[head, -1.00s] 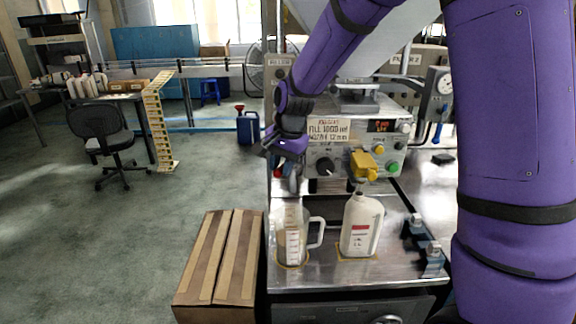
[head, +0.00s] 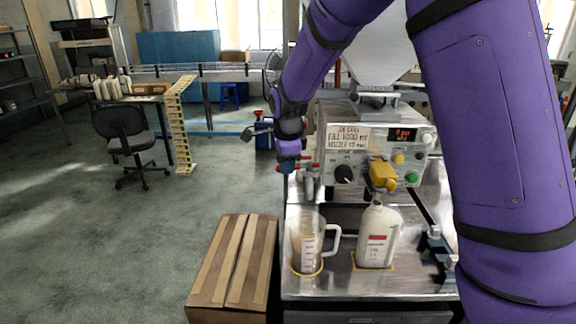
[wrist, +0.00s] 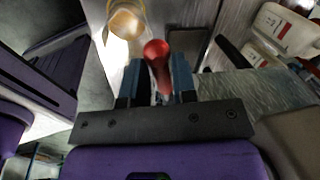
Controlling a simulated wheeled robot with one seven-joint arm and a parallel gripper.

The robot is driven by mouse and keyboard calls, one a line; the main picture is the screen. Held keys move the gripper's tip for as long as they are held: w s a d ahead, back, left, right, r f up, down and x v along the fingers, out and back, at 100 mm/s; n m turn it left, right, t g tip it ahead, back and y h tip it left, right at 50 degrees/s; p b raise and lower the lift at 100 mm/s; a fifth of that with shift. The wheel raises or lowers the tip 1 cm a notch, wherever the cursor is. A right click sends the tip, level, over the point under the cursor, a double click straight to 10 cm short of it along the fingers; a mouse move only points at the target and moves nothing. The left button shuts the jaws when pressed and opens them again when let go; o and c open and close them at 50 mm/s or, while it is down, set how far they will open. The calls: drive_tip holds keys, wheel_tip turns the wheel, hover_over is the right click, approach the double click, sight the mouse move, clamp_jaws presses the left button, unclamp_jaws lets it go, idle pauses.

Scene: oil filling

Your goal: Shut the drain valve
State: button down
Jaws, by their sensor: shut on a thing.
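The drain valve's red handle (wrist: 157,58) sits between the two blue fingers of my gripper (wrist: 157,72) in the wrist view. The fingers are shut on it. In the head view my gripper (head: 288,166) is at the front left of the filling machine, and a little red shows by its fingertips. The metal spout (head: 309,182) is just right of it, above the clear measuring jug (head: 308,245). The handle's angle to the pipe is mostly hidden by my gripper.
A white bottle (head: 378,238) stands right of the jug on the steel bench (head: 345,283). The machine's control panel (head: 375,155) is behind them. A cardboard box (head: 233,260) stands on the floor at left. Open floor lies further left.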

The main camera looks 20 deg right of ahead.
drive_tip(key=shift+w+m, duration=0.4)
drive_tip(key=shift+m, duration=0.3)
drive_tip(key=c, duration=1.1)
unclamp_jaws()
drive_tip(key=r, duration=0.3)
drive_tip(key=s+r, duration=0.1)
drive_tip(key=r, duration=0.3)
drive_tip(key=s+r, duration=0.1)
drive_tip(key=r, duration=0.2)
drive_tip(key=shift+a+r, duration=0.2)
drive_tip(key=shift+r, duration=0.15)
